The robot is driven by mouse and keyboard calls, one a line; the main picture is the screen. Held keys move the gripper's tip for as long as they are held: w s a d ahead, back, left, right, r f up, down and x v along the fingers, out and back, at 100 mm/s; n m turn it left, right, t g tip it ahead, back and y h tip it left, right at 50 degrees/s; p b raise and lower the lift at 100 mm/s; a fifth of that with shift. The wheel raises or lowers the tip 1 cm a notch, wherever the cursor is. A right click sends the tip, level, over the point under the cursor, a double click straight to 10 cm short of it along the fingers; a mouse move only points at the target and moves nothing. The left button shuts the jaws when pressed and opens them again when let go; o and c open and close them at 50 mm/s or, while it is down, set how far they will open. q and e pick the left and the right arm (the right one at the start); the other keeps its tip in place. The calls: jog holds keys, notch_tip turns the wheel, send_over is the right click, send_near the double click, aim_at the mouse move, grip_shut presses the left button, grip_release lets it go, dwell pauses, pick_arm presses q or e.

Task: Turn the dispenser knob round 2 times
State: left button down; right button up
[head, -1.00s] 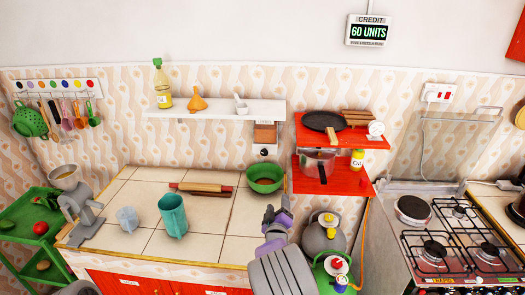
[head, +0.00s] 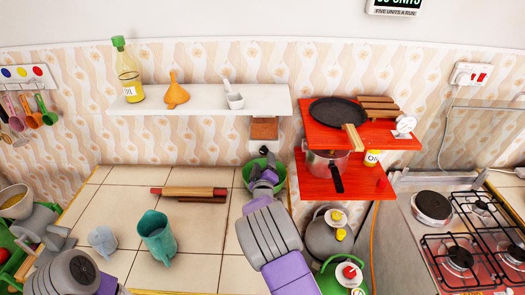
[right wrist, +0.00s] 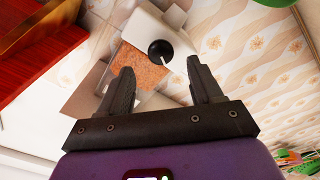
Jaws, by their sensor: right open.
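The dispenser (head: 264,130) is a white box with a brown window on the wall below the white shelf. Its round black knob (right wrist: 160,50) with a pale pointer mark shows clearly in the right wrist view. My right gripper (right wrist: 163,88) is open and empty, its two fingers pointing toward the knob from either side, with a gap left before it. In the head view my right gripper (head: 264,166) is just below the dispenser, over the green bowl (head: 281,187), and hides part of it.
A white shelf (head: 200,108) with an oil bottle, funnel and scoop is above the dispenser. Red shelves (head: 318,185) with pans stand close on the right. A rolling pin (head: 190,191) and a teal jug (head: 157,236) are on the tiled counter.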

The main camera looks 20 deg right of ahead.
aim_at(264, 153)
jog(key=shift+x, duration=2.9)
jog(key=shift+f, duration=0.1)
